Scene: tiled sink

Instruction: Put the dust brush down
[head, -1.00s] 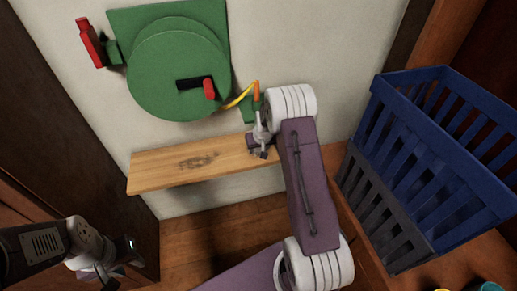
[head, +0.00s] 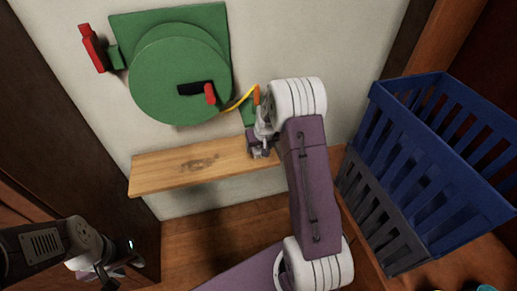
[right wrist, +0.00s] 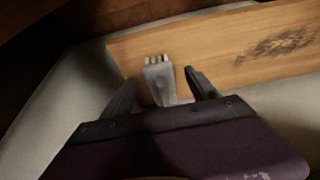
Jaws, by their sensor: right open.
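The wooden shelf (head: 160,178) is fixed to the pale wall, and its planks also show in the right wrist view (right wrist: 225,60). A grey piece with pale bristle-like tips, which looks like the dust brush (right wrist: 158,78), is at the shelf between the two fingers of my right gripper (right wrist: 162,84). The fingers are open, with a gap on its right side; contact on the left is unclear. In the head view my right gripper (head: 262,147) is over the shelf's right end, and the brush is hard to make out there. My left gripper (head: 115,271) is low at the left, partly hidden by its arm.
A green hose reel (head: 178,75) with a red handle is on the wall above the shelf. A yellow hose (head: 240,99) passes close to my right gripper. The shelf's left part is bare.

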